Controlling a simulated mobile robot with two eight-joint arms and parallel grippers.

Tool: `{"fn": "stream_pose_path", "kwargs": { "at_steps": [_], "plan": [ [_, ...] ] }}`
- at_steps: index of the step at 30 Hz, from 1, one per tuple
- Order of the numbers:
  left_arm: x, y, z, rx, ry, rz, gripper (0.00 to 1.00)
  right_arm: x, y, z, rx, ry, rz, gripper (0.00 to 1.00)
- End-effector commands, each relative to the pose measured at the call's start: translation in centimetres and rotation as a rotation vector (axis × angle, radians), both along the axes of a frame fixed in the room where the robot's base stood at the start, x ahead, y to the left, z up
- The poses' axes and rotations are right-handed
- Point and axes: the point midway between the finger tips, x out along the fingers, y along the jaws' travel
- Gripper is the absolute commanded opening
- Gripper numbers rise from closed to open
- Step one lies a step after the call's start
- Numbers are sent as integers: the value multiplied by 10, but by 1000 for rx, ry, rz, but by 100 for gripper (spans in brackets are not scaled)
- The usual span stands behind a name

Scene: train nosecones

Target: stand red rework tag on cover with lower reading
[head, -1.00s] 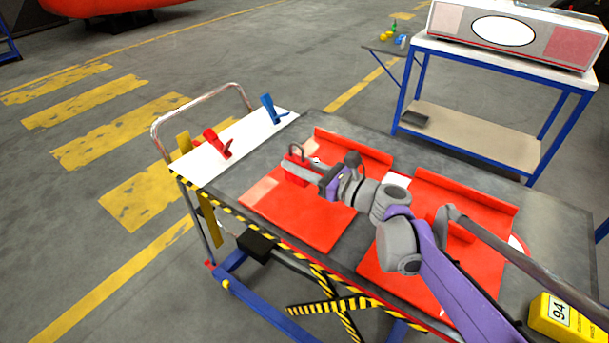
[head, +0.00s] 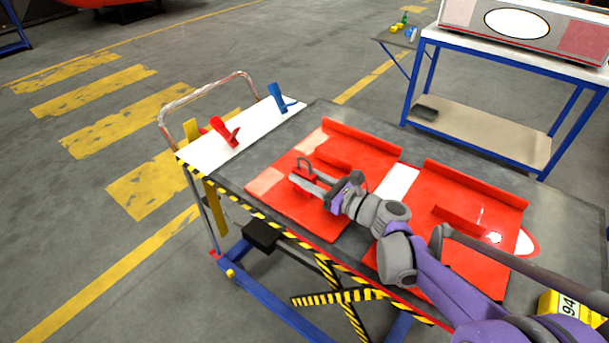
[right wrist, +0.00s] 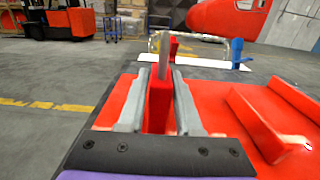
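The red tag (head: 225,132) stands on the white board (head: 205,152) at the table's left end, with a blue tag (head: 280,98) beyond it; the blue one also shows in the right wrist view (right wrist: 236,52). Two red covers lie on the table: a left cover (head: 350,152) with a pale patch and a right cover (head: 465,195) with white patches. My right gripper (head: 306,186) is over the left cover. Its fingers are closed on a red block with a grey loop handle (right wrist: 158,105). I see no readings on the covers. My left gripper is not in view.
A yellow block marked 94 (head: 567,305) is at the table's right front. A blue-framed bench (head: 490,140) stands behind, with a small side table (head: 400,38) beside it. A metal push rail (head: 205,95) rises at the table's left end.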

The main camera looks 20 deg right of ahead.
Motion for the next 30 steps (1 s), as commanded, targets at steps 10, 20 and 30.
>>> {"fn": "stream_pose_path", "kwargs": {
  "at_steps": [10,20,30],
  "plan": [
    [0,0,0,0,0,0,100,0,0,1,0,0,0,57],
    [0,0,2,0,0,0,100,-25,-21,3,-1,0,-6,57],
    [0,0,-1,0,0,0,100,-79,-63,3,-1,0,-4,57]
  ]
}}
